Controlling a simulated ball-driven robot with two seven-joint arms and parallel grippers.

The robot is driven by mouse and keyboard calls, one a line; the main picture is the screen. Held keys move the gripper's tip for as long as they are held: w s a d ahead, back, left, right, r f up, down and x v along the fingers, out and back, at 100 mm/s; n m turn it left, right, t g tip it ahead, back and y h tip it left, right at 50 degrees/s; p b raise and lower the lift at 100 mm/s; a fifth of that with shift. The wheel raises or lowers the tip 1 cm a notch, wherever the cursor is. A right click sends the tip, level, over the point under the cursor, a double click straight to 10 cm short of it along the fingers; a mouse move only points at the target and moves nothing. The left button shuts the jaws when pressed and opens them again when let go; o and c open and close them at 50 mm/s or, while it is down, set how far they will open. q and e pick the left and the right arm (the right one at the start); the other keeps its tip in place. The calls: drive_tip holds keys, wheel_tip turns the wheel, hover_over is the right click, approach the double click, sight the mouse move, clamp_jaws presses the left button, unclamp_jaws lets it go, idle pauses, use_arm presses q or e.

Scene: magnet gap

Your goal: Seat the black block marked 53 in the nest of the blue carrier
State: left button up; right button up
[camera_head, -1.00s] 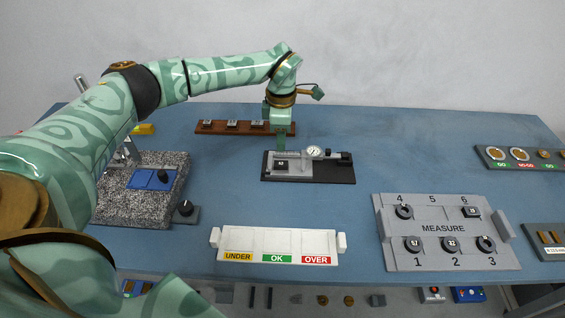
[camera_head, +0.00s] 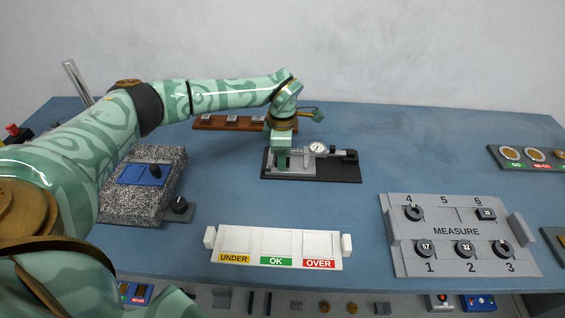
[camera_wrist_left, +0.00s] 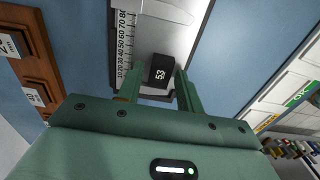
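The black block marked 53 (camera_wrist_left: 158,73) sits on the grey bed of the dial gauge fixture (camera_head: 320,168). In the left wrist view it lies between the fingertips of my left gripper (camera_wrist_left: 160,80), which look open, with a small gap showing at the left finger. In the head view my left gripper (camera_head: 283,158) is down at the left end of the fixture and hides the block. A blue piece with a black knob, which appears to be the blue carrier (camera_head: 130,174), lies on the speckled granite block at left; its nest cannot be made out. My right gripper is out of view.
The granite block (camera_head: 120,205) has a black knob unit (camera_head: 180,208) beside it. A brown rack (camera_head: 215,123) stands behind the fixture. A white UNDER/OK/OVER tray (camera_head: 278,243) and a grey MEASURE board (camera_head: 455,230) are in front. The table's middle right is clear.

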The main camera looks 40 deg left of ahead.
use_arm(q)
drive_tip(key=shift+c, duration=0.3)
clamp_jaws()
wheel_tip(320, 180, up, 5)
drive_tip(key=p, duration=0.4)
drive_tip(key=shift+r, duration=0.15)
